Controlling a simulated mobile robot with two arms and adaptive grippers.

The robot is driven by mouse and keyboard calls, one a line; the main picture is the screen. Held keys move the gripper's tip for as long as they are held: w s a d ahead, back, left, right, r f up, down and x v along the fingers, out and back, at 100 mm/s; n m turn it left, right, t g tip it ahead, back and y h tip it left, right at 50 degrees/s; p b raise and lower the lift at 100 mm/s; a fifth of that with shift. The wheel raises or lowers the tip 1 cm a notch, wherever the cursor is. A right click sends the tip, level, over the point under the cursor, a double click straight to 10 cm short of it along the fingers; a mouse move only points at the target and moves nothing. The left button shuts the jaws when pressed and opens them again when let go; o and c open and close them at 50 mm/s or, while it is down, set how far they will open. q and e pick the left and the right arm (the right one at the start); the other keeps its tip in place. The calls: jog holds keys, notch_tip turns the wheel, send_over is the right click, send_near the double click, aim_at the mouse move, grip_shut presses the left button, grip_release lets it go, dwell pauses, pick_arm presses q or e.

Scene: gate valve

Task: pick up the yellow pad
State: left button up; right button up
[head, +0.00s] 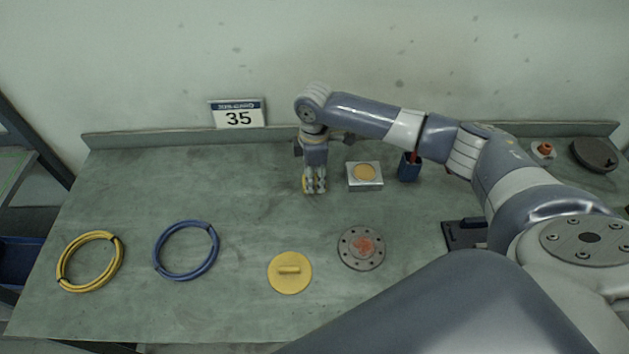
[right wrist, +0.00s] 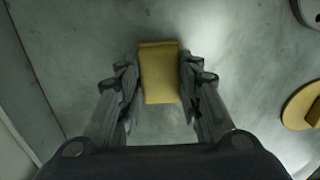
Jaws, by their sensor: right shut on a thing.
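The yellow pad (right wrist: 159,72) is a small rectangular block between the two fingers of my right gripper (right wrist: 159,88) in the right wrist view. The fingers are shut on its two sides. In the head view my right gripper (head: 314,186) points down at the back middle of the bench, and a little yellow of the pad (head: 306,184) shows at its fingertips. I cannot tell whether the pad touches the bench or is just above it. My left gripper is not in view.
The left middle is clear.

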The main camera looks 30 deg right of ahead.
jog(key=shift+r+b, duration=0.3)
jog(key=shift+r, duration=0.15)
notch_tip(320, 180, up, 2)
jog(key=shift+w+r+b, duration=0.1)
jog(key=shift+r+b, duration=0.1)
jog(key=shift+b, duration=0.35)
jog(key=s+a+b, duration=0.1)
jog(key=s+a, duration=0.2)
jog(key=a, duration=0.1)
jog(key=s+a+r+b, duration=0.1)
jog(key=s+a, duration=0.2)
jog(key=a, duration=0.1)
jog(key=s+a+b, duration=0.1)
jog(key=s+a, duration=0.2)
jog(key=a, duration=0.2)
jog(key=shift+s+r, duration=0.2)
jog(key=shift+r, duration=0.1)
jog(key=o, duration=0.3)
jog(key=shift+c, duration=1.4)
jog(key=shift+r, duration=0.1)
